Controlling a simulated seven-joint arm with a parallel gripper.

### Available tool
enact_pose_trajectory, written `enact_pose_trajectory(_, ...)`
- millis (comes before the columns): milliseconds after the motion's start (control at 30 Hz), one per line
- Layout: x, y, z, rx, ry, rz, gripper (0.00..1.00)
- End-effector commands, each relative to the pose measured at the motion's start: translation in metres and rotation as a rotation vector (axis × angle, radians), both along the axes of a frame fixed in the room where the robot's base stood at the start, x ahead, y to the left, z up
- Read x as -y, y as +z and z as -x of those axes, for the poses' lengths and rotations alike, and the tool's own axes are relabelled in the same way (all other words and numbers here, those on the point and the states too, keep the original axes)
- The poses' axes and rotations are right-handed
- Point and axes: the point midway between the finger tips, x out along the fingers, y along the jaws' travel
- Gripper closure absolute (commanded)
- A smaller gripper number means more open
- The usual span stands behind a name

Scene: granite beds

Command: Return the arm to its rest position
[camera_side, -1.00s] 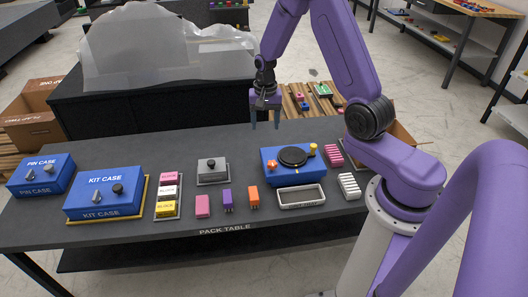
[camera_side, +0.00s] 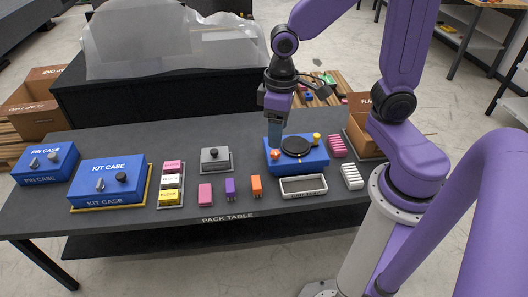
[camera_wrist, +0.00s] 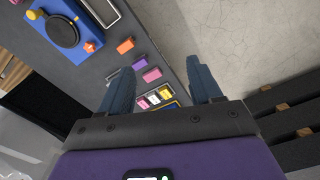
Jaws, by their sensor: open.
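My gripper (camera_side: 276,138) hangs fingers down in the side view, in front of the left end of the blue box with a black round dial (camera_side: 296,146). It is turned edge-on there, so its two fingers overlap. In the wrist view my gripper (camera_wrist: 161,82) has its two blue-grey fingers wide apart, with nothing held between them. The pack table's edge and the floor show past the fingers. My gripper appears clear of the table; its exact height I cannot tell.
The pack table (camera_side: 120,220) holds the kit case (camera_side: 107,185), the pin case (camera_side: 45,163), a tray of pink, white and yellow blocks (camera_side: 171,185), a grey knobbed block (camera_side: 215,160), loose pink, purple and orange blocks, and an empty grey tray (camera_side: 303,186). A cardboard box (camera_side: 362,140) stands at right.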

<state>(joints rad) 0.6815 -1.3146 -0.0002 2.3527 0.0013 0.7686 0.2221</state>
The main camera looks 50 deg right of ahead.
Motion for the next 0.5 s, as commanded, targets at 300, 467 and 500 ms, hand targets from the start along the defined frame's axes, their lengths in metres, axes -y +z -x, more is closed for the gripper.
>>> enact_pose_trajectory(300,-0.005,0.021,0.084,0.009,0.422,-0.005,0.36)
enact_pose_trajectory(467,0.000,0.026,0.115,0.010,0.586,-0.005,0.36)
enact_pose_trajectory(500,0.001,0.027,0.121,0.011,0.616,-0.006,0.36)
